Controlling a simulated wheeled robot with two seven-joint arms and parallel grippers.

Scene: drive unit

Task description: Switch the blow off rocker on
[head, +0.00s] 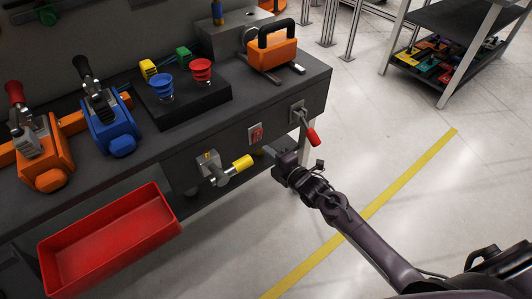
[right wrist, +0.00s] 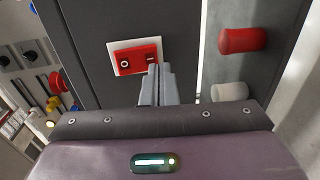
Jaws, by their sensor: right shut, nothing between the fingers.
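The blow off rocker (head: 256,134) is a small red switch on a pale plate on the bench's front face. In the right wrist view the rocker (right wrist: 135,59) shows a round mark at its left end and a bar mark at its right end. I cannot tell which end is pressed in. My right gripper (head: 268,151) is shut and empty, just in front of the rocker's lower right. In the right wrist view its fingertips (right wrist: 157,70) overlap the bar-marked end; I cannot tell whether they touch it. My left gripper is not in view.
A valve with a yellow handle (head: 243,163) sticks out left of the rocker, and a red-handled lever (head: 311,135) to its right. A red bin (head: 110,240) hangs at the lower left. Clamps, cups and an orange tool (head: 272,52) stand on the bench. Open floor lies to the right.

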